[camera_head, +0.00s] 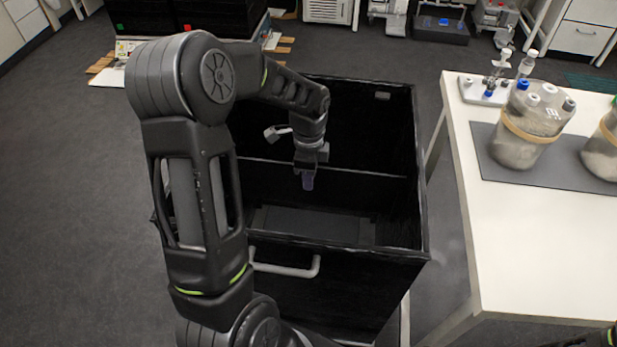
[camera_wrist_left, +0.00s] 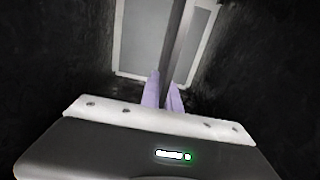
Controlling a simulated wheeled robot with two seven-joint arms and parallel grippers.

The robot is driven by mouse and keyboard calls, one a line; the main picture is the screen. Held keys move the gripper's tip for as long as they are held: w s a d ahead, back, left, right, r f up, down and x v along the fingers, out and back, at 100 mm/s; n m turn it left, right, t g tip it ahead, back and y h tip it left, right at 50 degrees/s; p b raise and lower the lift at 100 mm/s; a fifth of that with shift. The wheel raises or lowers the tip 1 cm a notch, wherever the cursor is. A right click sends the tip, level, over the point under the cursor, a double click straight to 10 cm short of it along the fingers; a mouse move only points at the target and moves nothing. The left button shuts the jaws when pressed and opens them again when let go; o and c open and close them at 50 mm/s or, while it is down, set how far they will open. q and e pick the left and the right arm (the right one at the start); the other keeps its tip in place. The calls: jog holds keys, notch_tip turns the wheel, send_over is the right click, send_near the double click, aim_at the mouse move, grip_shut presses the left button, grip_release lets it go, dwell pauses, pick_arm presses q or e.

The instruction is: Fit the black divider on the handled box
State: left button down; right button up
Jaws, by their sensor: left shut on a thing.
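The handled box (camera_head: 345,252) is an open black box in the middle of the head view, with a pale bar handle (camera_head: 287,270) on its near wall. The black divider (camera_head: 352,194) appears as a dark panel inside it, its thin upper edge running across the box. My left gripper (camera_head: 308,183) reaches down into the box and is shut on the divider. In the left wrist view, the divider (camera_wrist_left: 182,38) shows edge-on as a dark strip between the purple fingertips (camera_wrist_left: 163,95). Whether its ends touch the walls, I cannot tell. My right gripper is not in view.
A white table (camera_head: 530,225) stands close to the right of the box, bearing a grey mat with jar-like vessels (camera_head: 522,130) and a small white rack (camera_head: 485,92). Black crates (camera_head: 185,14) stand at the back left. The floor at left is clear.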

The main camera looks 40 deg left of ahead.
pick_arm(q)
jog(key=shift+f, duration=0.15)
jog(key=shift+f+b, duration=0.35)
jog(key=shift+f, duration=0.05)
jog(key=c, duration=1.5)
grip_release()
jog(key=shift+r+p, duration=0.35)
jog(key=shift+r, duration=3.55)
